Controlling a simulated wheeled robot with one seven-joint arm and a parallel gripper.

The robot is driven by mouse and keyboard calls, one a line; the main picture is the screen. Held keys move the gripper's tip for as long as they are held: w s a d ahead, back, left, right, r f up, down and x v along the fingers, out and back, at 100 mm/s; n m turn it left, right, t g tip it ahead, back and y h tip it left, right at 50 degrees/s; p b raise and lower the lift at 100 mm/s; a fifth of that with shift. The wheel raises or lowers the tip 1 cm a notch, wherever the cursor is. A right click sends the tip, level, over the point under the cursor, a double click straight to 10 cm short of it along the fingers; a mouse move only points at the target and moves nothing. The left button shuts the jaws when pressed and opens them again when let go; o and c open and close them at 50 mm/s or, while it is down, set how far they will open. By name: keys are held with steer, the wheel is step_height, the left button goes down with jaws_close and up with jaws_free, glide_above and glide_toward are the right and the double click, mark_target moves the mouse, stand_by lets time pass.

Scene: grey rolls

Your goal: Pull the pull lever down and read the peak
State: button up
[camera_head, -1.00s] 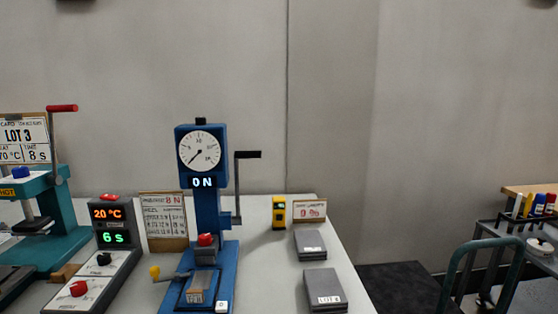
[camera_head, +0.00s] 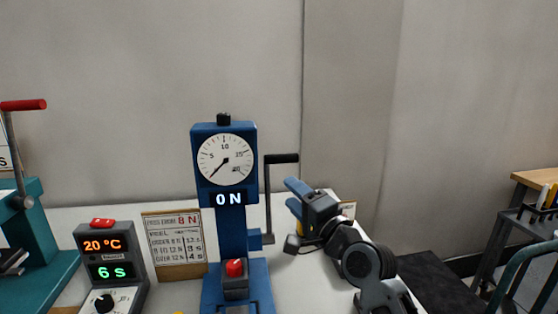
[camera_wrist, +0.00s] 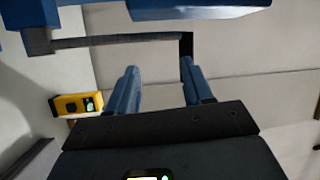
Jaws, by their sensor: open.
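My gripper (camera_head: 294,196) is open and empty, just right of the lever and below the handle. In the wrist view, the lever's bar (camera_wrist: 115,41) crosses beyond my fingertips (camera_wrist: 161,72). The dark handle end (camera_wrist: 187,58) shows near the right finger, with no clear contact.
A red button (camera_head: 234,267) sits low on the stand. A notice card (camera_head: 174,240) and a controller reading 20 °C and 6 s (camera_head: 108,260) stand to the left, beside a teal press (camera_head: 35,230). A yellow device (camera_wrist: 75,105) shows in the wrist view. A cart (camera_head: 520,240) stands right.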

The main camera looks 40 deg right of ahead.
mark_target(286, 161)
steer(key=shift+m, duration=0.4)
steer(key=d+r, duration=0.1)
steer(key=w+d+r, duration=0.1)
steer(key=r, duration=0.1)
steer(key=w+r, duration=0.1)
steer(key=shift+d+r, duration=0.15)
steer(key=shift+d, duration=0.25)
steer(key=shift+w+d+r, duration=0.1)
steer(key=shift+w+r, duration=0.1)
steer(key=shift+w, duration=0.15)
steer(key=p+x, duration=0.1)
steer(key=x, duration=0.6)
steer(key=shift+p, duration=0.3)
jaws_close()
